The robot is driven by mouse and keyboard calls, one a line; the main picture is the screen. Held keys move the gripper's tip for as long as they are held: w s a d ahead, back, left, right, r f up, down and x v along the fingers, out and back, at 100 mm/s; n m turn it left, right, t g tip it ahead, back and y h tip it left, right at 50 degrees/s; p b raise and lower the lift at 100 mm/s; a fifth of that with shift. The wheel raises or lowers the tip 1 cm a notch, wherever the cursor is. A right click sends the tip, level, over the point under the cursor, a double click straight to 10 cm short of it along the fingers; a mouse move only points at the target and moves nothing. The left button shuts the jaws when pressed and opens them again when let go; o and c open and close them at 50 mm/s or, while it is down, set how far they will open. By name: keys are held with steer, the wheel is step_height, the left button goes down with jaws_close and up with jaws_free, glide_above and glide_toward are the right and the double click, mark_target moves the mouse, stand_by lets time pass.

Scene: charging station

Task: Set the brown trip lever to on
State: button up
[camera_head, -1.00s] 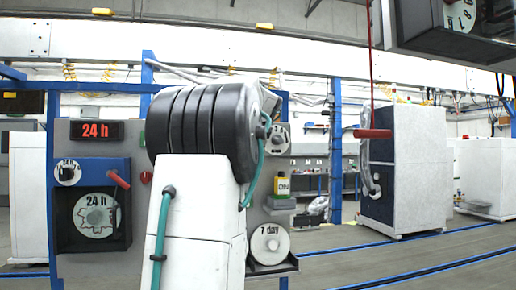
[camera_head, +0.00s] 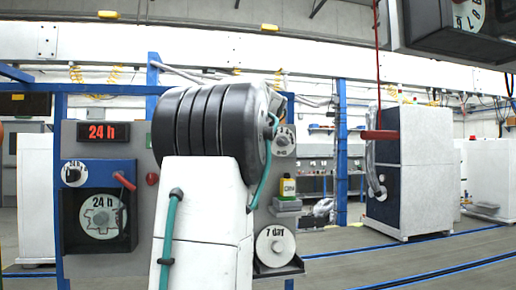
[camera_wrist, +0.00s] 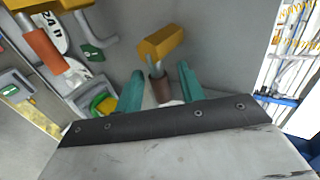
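The brown trip lever (camera_wrist: 160,88) shows in the wrist view as a brown handle on a metal stem below a yellow block (camera_wrist: 161,44) on the grey panel. My gripper (camera_wrist: 161,88) is open, its two teal fingers on either side of the brown handle. Gaps show between the handle and both fingers. The lower end of the handle is hidden by the gripper body. In the head view, my arm covers the middle of the panel, and neither this lever nor my gripper can be seen there.
Another lever with an orange-brown handle (camera_wrist: 45,50) is at the wrist view's upper left, near a green button (camera_wrist: 92,53). In the head view, a 24 h dial (camera_head: 103,216) with a red handle (camera_head: 124,181) is left of my arm; a 7 day dial (camera_head: 275,246) is right.

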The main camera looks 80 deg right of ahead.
steer(key=v, duration=0.7)
steer(key=shift+a+r, duration=0.2)
steer(key=shift+a, duration=0.05)
stand_by(0.3)
